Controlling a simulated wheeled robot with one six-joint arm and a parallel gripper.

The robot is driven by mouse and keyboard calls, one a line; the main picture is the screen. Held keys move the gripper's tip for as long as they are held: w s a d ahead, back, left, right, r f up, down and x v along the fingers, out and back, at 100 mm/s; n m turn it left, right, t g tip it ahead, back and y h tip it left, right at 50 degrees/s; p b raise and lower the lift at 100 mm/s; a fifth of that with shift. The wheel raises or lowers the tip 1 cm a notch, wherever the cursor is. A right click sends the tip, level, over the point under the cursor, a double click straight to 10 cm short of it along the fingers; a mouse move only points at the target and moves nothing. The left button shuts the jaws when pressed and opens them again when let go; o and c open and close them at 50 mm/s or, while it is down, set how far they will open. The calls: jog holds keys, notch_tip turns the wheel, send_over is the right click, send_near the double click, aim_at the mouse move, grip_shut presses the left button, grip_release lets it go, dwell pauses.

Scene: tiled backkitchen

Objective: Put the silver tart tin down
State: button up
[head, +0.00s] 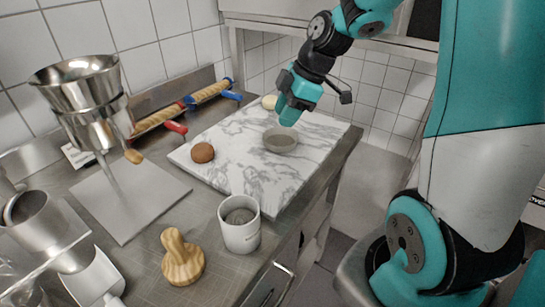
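The silver tart tin (281,140) is a small, shallow, round grey dish, upright over the right part of the white marble board (238,172). I cannot tell whether it rests on the marble or hangs just above it. My gripper (287,121) points down at the tin's far rim, and its teal fingertips overlap the rim in the picture. The fingers show from the side as one block, so I cannot see a gap between them or whether they grip the rim.
A brown ball (203,152) and a pale round piece (269,102) lie on the board. A white cup (239,228) and wooden tamper (182,260) stand in front. A metal funnel (85,95) stands left above a flat plate (128,205).

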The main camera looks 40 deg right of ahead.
jog(key=s+a+r+m+g, duration=0.1)
jog(key=s+a+r+m, duration=0.1)
jog(key=s+a, duration=0.7)
jog(key=s+a+r+m+g, duration=0.2)
jog(key=s+a+r+m, duration=0.1)
jog(key=s+a, duration=0.7)
jog(key=shift+s+a+m, duration=0.25)
jog(key=shift+a+m, duration=0.3)
jog(key=shift+m, duration=0.15)
